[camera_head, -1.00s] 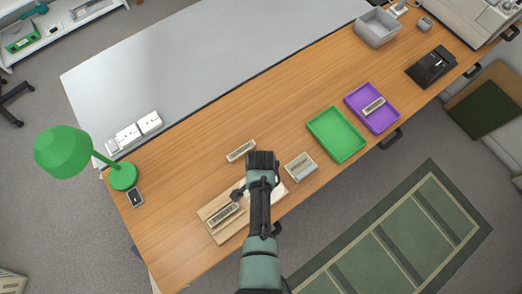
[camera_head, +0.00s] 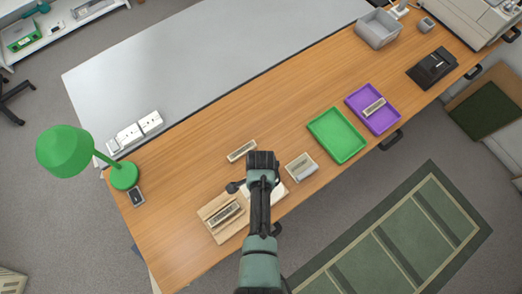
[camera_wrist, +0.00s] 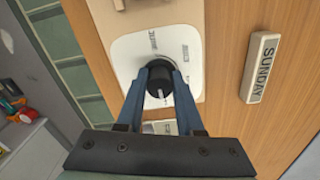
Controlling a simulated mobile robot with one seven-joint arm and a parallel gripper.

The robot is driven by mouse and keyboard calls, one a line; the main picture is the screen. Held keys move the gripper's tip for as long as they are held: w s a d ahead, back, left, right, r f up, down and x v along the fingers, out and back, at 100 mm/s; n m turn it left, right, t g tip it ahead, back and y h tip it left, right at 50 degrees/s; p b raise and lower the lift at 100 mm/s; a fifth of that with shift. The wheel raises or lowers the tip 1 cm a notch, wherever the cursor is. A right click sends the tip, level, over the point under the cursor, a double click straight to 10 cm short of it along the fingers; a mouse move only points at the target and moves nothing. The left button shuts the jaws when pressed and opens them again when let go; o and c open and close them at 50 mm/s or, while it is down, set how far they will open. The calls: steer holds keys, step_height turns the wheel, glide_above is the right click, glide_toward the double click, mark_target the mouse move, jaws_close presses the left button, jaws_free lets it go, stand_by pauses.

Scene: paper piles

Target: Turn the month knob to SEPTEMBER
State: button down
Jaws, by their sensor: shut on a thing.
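In the wrist view, a black round knob (camera_wrist: 158,80) stands on a white dial plate (camera_wrist: 128,45) with small dark words around it, too blurred to read. My gripper (camera_wrist: 160,88) has its two blue fingers shut on the knob, one on each side. A white pointer mark shows just below the knob, but which month it meets I cannot tell. In the head view, my gripper (camera_head: 262,166) is over the wooden board (camera_head: 213,211) near the table's front edge, and my arm hides the knob and most of the plate.
A SUNDAY block (camera_wrist: 261,68) lies beside the board, and it also shows in the head view (camera_head: 241,151). A small tray with blocks (camera_head: 301,167), a green tray (camera_head: 337,135) and a purple tray (camera_head: 365,98) lie to the right. A green lamp (camera_head: 124,176) stands left.

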steer(key=c, duration=0.5)
jaws_free()
steer(key=shift+c, duration=0.2)
step_height(320, 180, up, 13)
steer(key=shift+p, duration=0.45)
